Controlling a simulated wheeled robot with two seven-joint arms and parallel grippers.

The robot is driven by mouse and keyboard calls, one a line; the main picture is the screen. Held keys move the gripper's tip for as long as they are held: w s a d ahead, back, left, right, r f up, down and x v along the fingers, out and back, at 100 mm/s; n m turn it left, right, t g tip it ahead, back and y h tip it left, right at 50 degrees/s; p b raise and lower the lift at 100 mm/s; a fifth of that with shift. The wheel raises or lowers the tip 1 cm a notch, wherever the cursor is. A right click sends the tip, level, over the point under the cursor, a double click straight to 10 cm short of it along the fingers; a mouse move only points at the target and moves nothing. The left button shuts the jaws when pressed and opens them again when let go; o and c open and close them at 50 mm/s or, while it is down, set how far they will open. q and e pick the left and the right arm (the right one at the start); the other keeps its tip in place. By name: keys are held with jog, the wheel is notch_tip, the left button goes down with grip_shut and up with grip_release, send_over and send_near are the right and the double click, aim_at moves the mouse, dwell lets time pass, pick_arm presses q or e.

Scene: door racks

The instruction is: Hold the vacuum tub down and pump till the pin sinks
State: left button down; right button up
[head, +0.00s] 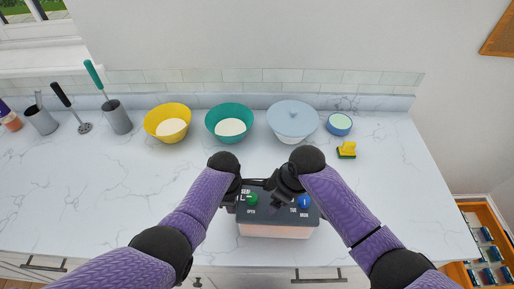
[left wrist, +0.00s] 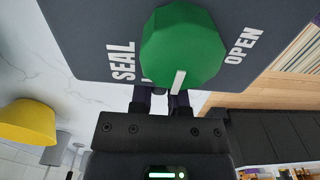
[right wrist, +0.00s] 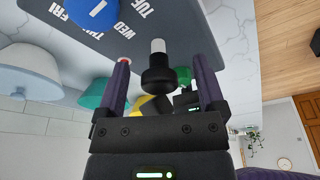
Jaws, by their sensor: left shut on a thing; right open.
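The vacuum tub (head: 275,231) stands near the counter's front edge, with a dark lid (head: 272,214). The lid carries a green SEAL/OPEN knob (head: 251,200) and a blue weekday dial (head: 304,202). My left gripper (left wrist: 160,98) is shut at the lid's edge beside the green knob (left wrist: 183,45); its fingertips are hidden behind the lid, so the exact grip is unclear. My right gripper (right wrist: 162,74) is open, its fingers either side of the black pump handle (right wrist: 158,80) on its pale shaft, without closing on it. A small red tip, possibly the pin (right wrist: 124,61), shows by one finger.
Grey holders (head: 117,117) with utensils stand at left. The counter on both sides of the tub is clear.

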dwell(0.4)
pick_arm(q)
jog(key=c, duration=0.5)
grip_release()
